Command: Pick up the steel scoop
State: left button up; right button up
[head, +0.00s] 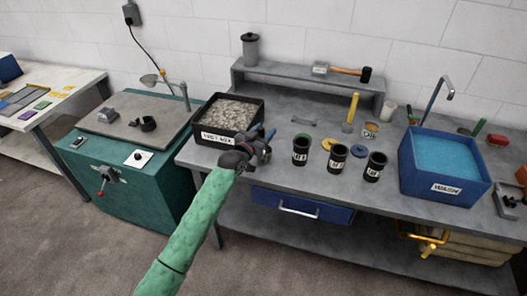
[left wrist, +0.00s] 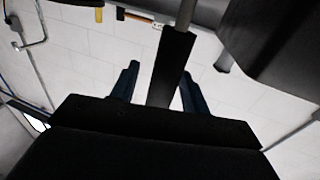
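My left gripper (head: 264,140) is by the front right corner of the black bin (head: 207,134), which holds grey loose material. In the left wrist view its two blue fingers (left wrist: 159,82) stand apart. Between them shows a black handle (left wrist: 174,66) on a steel rod (left wrist: 186,13), probably the steel scoop's. Gaps show beside the handle, clearest on the left, so it does not look clamped. Its lower end is hidden behind the gripper body. I cannot pick out the scoop in the head view. My right gripper is not in view.
Black cups (head: 300,149) stand right of the gripper, with a blue tub (head: 445,166) beyond them. A raised shelf (head: 300,83) at the back bears a grey canister (head: 251,50) and a hammer (head: 350,71). A teal cabinet (head: 120,165) stands left.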

pick_arm(q)
jog(key=c, duration=0.9)
jog(key=shift+o, duration=0.2)
jog(key=shift+r, duration=0.1)
